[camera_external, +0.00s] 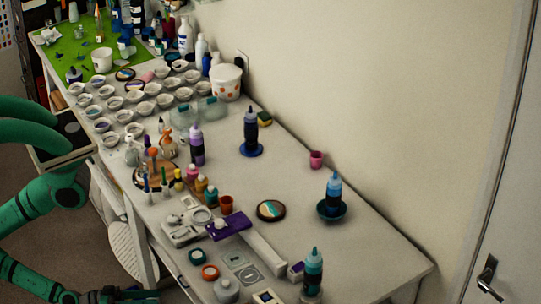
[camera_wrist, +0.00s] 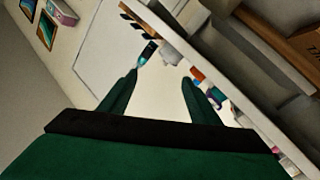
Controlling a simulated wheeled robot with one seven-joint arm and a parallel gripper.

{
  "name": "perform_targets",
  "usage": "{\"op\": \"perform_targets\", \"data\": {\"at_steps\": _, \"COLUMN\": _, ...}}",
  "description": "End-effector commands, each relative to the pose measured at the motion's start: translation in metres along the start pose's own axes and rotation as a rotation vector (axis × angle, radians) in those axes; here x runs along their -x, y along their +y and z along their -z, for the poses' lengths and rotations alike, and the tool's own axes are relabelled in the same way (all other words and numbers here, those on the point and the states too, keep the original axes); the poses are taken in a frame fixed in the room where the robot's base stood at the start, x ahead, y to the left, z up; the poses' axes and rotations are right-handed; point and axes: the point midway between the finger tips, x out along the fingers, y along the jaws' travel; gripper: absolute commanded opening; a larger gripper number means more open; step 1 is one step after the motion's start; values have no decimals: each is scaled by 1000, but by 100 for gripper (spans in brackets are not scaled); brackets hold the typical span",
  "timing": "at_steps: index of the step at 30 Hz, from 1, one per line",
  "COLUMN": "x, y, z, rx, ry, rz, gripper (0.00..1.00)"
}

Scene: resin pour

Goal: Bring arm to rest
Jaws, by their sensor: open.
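My green arm (camera_external: 45,205) is at the left edge of the external view, bent down beside the long white table (camera_external: 365,255). The dark end of the arm, with my gripper (camera_external: 122,294), is low at the bottom left, off the table's front side and partly cut off. In the wrist view my gripper (camera_wrist: 160,88) has its two green fingers spread, with nothing between them. A bottle with a teal part (camera_wrist: 147,52) shows beyond the left fingertip, apart from it.
The table holds many small white cups (camera_external: 152,88), dark-banded bottles (camera_external: 250,130), a teal dish (camera_external: 332,210) under one bottle, and a purple-and-white tool (camera_external: 228,224). A grey open box (camera_external: 62,150) is close to my arm. Floor (camera_external: 90,240) shows beside the table.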

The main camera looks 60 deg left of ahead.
Motion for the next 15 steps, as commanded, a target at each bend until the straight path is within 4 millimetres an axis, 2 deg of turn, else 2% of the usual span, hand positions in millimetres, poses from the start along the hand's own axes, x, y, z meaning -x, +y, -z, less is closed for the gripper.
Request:
{"op": "perform_targets", "data": {"at_steps": 8, "x": -14, "y": -70, "z": 17, "rx": -136, "ry": 0, "rz": 117, "gripper": 57}}
{"op": "perform_targets", "data": {"at_steps": 11, "x": -13, "y": -108, "z": 27, "rx": -205, "ry": -14, "rz": 187, "gripper": 57}}
{"op": "perform_targets", "data": {"at_steps": 15, "x": 3, "y": -173, "z": 47, "rx": -321, "ry": -61, "rz": 327, "gripper": 57}}
